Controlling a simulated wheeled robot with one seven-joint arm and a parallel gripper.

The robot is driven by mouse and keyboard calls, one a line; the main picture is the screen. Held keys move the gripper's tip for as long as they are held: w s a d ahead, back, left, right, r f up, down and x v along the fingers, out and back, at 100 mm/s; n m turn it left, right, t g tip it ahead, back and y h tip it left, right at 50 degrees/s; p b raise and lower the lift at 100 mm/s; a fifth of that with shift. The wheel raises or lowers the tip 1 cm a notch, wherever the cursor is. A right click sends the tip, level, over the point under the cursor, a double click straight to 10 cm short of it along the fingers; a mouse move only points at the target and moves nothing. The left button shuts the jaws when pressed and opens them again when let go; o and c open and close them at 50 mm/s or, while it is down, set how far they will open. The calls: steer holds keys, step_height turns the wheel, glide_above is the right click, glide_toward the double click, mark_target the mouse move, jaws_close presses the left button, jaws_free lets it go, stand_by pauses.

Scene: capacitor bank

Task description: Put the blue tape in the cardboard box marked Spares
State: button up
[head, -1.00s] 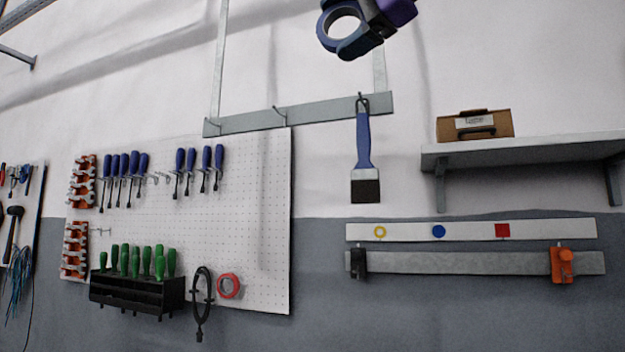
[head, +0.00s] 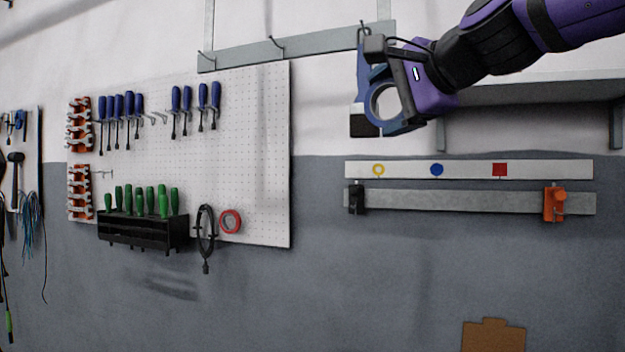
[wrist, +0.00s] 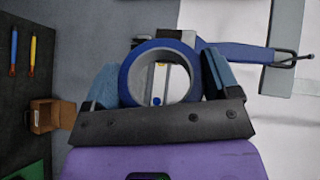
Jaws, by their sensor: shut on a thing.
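My gripper (head: 392,86) is shut on the blue tape (head: 396,127), a roll held upright in the air at upper right, in front of a hanging brush. The wrist view shows the roll (wrist: 128,82) between the two fingers, its hole facing the camera. A brown cardboard piece (head: 494,338) shows at the bottom edge of the head view, mostly cut off. An open cardboard box (wrist: 46,116) is at the left in the wrist view, apart from the gripper. No marking on either can be read, and I cannot tell whether they are the same box.
The blue-handled brush (head: 362,118) hangs just behind the tape. A shelf (head: 545,93) is partly behind my arm. Strips with clamps (head: 470,201) cross the wall below. A pegboard (head: 260,150) of tools is at left.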

steer(key=w+d+f+m+h, duration=0.3)
steer(key=w+d+f, duration=0.3)
steer(key=f, duration=1.2)
steer(key=w+d+f+m+h, duration=0.3)
steer(key=w+d+f+h, duration=0.2)
steer(key=f, duration=1.3)
steer(key=w+d+f+m+t+h, duration=0.1)
steer(key=w+d+f+m+h, duration=0.2)
steer(key=w+d+f, duration=0.5)
steer(key=shift+w+f+h, duration=0.5)
steer(key=shift+w+f, duration=0.8)
steer(key=shift+f, duration=4.05)
steer(key=shift+d, duration=0.1)
steer(key=shift+r+m, duration=0.3)
steer(key=shift+r, duration=0.35)
